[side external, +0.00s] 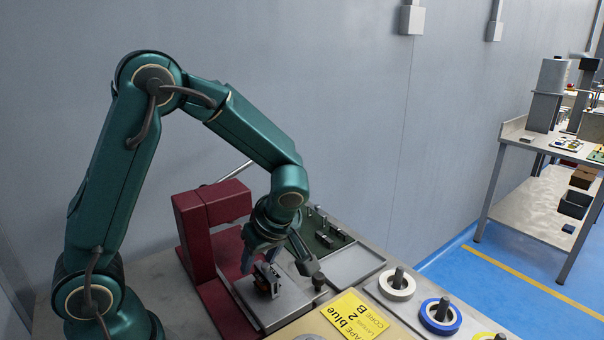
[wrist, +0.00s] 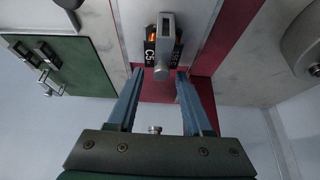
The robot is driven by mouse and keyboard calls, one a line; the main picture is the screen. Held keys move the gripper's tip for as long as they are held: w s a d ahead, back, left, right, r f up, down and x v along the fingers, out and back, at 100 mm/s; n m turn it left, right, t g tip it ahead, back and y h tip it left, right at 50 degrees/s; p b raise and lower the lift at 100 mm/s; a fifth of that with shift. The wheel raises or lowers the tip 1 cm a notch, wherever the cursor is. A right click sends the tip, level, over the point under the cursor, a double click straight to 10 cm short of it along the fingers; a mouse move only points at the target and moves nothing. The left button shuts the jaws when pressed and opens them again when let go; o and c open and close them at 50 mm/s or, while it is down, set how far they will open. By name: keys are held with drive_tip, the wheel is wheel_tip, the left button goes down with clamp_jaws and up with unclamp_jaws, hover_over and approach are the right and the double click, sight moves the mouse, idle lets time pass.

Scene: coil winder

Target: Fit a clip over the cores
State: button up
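The coil assembly has black cores (wrist: 150,55) and an orange winding (wrist: 152,33), and its label reads "C5" in the wrist view. In the side external view the assembly (side external: 266,280) sits on a grey plate, partly behind my fingers. A grey metal piece (wrist: 166,45) with a rounded end lies across its middle; I cannot tell whether it is a clip or part of the fixture. Silver clips (wrist: 46,84) stand on a green board (wrist: 68,60). My gripper (wrist: 160,73) is open, its blue fingers apart and no held part visible, close to the assembly.
The green board (side external: 325,243) lies beyond the grey plate (side external: 245,296). A yellow label card (side external: 352,318) and tape rolls on posts, one white (side external: 397,285), one blue (side external: 440,316), are at the front right. An empty grey tray (side external: 358,266) lies between.

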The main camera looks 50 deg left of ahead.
drive_tip(key=shift+v, duration=2.6)
